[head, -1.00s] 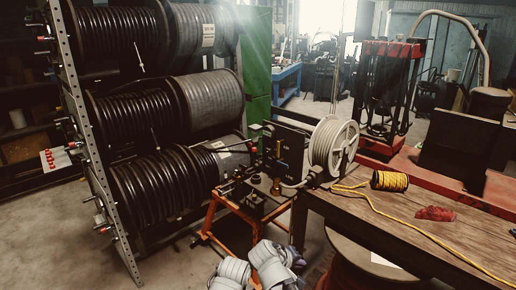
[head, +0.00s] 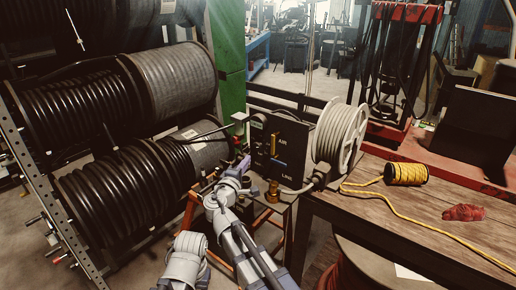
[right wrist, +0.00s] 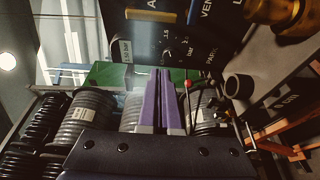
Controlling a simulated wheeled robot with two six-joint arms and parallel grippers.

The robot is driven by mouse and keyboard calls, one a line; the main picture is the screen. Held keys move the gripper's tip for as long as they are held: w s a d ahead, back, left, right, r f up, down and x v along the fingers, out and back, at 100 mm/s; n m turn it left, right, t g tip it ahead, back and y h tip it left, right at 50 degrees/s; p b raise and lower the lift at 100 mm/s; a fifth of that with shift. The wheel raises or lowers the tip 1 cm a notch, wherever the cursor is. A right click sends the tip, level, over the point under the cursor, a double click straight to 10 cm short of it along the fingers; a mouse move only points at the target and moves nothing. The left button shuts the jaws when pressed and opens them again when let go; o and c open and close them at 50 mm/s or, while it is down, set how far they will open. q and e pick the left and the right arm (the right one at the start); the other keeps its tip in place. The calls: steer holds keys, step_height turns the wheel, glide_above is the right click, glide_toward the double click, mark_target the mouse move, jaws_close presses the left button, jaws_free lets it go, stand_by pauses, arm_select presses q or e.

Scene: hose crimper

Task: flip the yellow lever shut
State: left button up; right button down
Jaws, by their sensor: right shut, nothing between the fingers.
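The yellow lever (head: 274,144) stands upright on the face of a dark control panel (head: 291,134). In the right wrist view a yellow bar (right wrist: 150,15), which looks like this lever, lies across the top on the dark panel. My right gripper (head: 244,163) is just left of and below the lever in the head view, apart from it as far as I can tell. In the right wrist view its two purple fingers (right wrist: 160,76) are together with nothing between them. My left gripper is not in view.
A brass fitting (head: 272,191) sits below the panel. A white hose reel (head: 340,136) stands just right of it. A wooden table (head: 400,222) with a yellow rope spool (head: 406,174) and red cloth (head: 464,212) is at the right. Racked black hose coils (head: 130,190) fill the left.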

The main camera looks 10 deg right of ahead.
stand_by(0.3)
steer(key=x, duration=1)
steer(key=shift+s+d, duration=0.65)
steer(key=shift+s, duration=0.15)
steer(key=shift+s+d, duration=0.6)
steer(key=shift+s, duration=0.25)
steer(key=shift+r, duration=0.1)
